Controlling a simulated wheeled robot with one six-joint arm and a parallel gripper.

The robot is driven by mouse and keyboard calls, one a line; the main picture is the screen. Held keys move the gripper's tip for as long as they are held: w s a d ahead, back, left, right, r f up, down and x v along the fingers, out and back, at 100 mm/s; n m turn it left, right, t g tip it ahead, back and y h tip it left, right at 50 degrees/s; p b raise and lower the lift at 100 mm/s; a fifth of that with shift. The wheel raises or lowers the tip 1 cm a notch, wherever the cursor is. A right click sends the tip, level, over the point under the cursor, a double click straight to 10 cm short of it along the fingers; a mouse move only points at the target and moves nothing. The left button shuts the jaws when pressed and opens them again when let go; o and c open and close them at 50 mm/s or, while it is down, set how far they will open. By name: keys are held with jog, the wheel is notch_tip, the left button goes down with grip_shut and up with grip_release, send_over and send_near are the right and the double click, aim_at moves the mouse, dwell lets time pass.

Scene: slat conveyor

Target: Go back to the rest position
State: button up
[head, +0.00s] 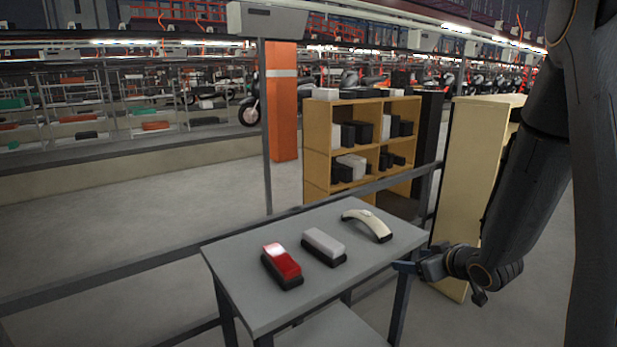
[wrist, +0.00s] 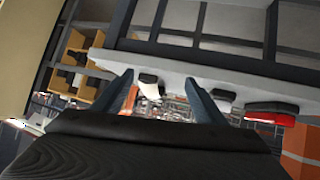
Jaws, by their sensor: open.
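My gripper (head: 404,266) is beside the right edge of the grey table (head: 262,304) in the head view, and it holds nothing. In the wrist view its two fingers (wrist: 159,80) stand apart. On the table lie a red block with a dark base (head: 281,265), a light grey block with a dark base (head: 324,246) and a curved cream piece with dark ends (head: 368,225). The wrist view shows the table upside down, with the curved piece (wrist: 149,88) between the fingers in the picture but farther off, and the red block (wrist: 271,108) at right.
A wooden shelf (head: 318,148) with dark and white boxes stands behind the table. A cream cabinet (head: 466,165) stands close behind my arm at right. A grey rail (head: 150,263) runs behind the table. The floor at left is clear.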

jog(key=s+a+m+g+h, duration=0.1)
jog(key=s+a+g, duration=0.2)
jog(key=s, duration=0.6)
jog(key=s+a+r+m+g+h, duration=0.1)
jog(key=s+g, duration=0.3)
jog(key=s, duration=0.5)
jog(key=s+a+r+m+g+h, duration=0.1)
jog(key=s+a+m+g, duration=0.2)
jog(key=s, duration=0.6)
jog(key=shift+a+r+g, duration=0.25)
jog(key=shift+a+g, duration=0.05)
jog(key=shift+a, duration=0.55)
